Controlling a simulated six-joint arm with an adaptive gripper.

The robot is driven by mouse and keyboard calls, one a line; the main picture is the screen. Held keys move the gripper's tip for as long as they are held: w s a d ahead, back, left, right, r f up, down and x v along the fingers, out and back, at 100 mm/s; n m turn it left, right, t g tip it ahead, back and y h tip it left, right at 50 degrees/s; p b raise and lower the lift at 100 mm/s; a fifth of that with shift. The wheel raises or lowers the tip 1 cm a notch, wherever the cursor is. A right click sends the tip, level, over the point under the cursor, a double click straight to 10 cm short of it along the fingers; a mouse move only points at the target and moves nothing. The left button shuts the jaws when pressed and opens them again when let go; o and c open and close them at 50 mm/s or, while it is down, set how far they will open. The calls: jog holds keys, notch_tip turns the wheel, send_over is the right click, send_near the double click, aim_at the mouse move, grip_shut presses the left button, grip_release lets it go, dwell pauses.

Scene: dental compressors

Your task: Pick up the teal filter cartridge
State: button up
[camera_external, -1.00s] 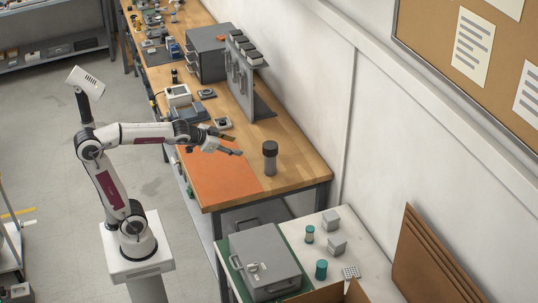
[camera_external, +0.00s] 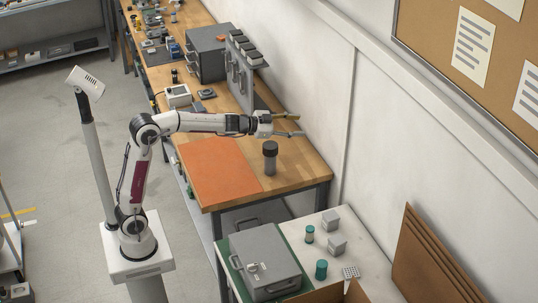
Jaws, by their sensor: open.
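Two small teal-coloured cylinders stand on the pale side table at the lower right. One is a solid teal cylinder (camera_external: 321,270) near the grey case. The other is a smaller cylinder with teal ends and a paler middle (camera_external: 309,234), farther back. I cannot tell for sure which is the filter cartridge. My gripper (camera_external: 298,125) is open and empty, fingers spread and pointing right, over the far part of the wooden bench. It is well away from both teal cylinders.
A dark-capped grey cylinder (camera_external: 270,158) stands on the bench just below my gripper in the picture. An orange mat (camera_external: 220,170) lies to its left. A grey case (camera_external: 266,262), pale blocks (camera_external: 331,220) and an open cardboard box (camera_external: 335,292) crowd the side table.

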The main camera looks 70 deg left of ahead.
jog(key=w+d+f+m+h, duration=0.4)
jog(key=w+d+f+h, duration=0.15)
jog(key=w, duration=0.25)
jog(key=m+g+h, duration=0.7)
jog(key=g, duration=0.7)
send_near(309, 226)
jog(key=x, duration=0.3)
jog(key=shift+f+y, duration=0.25)
jog(key=shift+f, duration=0.05)
jog(key=shift+d, duration=0.1)
jog(key=shift+x, duration=1.3)
